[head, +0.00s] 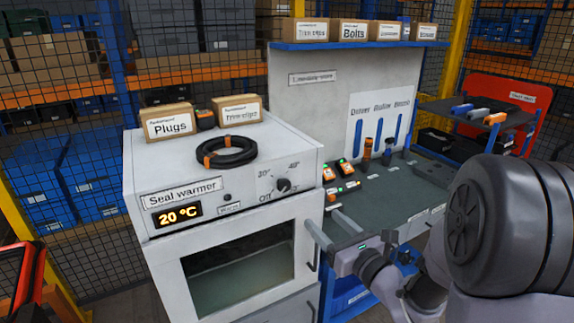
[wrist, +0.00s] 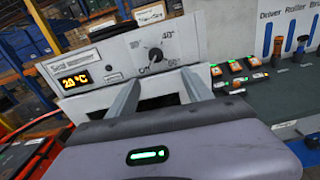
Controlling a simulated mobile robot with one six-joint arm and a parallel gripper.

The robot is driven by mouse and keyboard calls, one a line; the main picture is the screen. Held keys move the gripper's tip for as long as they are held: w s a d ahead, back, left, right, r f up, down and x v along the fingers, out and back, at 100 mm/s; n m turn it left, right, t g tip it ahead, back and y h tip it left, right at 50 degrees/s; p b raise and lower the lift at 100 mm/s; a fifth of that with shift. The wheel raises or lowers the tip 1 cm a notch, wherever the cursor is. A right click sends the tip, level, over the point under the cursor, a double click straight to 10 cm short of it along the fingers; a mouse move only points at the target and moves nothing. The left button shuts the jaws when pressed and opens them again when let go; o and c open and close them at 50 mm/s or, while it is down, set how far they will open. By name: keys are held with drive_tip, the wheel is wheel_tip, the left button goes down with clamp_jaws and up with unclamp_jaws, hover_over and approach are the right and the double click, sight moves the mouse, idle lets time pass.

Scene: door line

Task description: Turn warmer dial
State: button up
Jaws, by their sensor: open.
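The seal warmer (head: 158,215) is a white box with a dark oven window and a display reading 20 °C. Its warmer dial (head: 284,185) is a small dark knob at the right of the front panel, with its pointer near the Off mark. The dial also shows in the wrist view (wrist: 155,54), above and between my fingers. My gripper (head: 326,231) is open and empty, below and to the right of the dial and apart from it. In the wrist view my two fingers (wrist: 162,88) point toward the panel just below the dial.
A workbench (head: 385,190) with small orange-and-black devices (head: 344,168) adjoins on the right. The oven door handle (head: 311,250) sticks out below the panel. The space before the dial looks clear.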

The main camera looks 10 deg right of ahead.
sight(285, 187)
drive_tip(key=x, duration=1.1)
drive_tip(key=a+x, duration=0.1)
drive_tip(key=x, duration=0.5)
drive_tip(key=shift+a+r+p, duration=0.15)
drive_tip(key=shift+r+p, duration=0.05)
drive_tip(key=shift+p, duration=0.1)
drive_tip(key=shift+s, duration=0.1)
clamp_jaws()
drive_tip(key=shift+f+b, duration=0.1)
drive_tip(key=shift+b, duration=0.35)
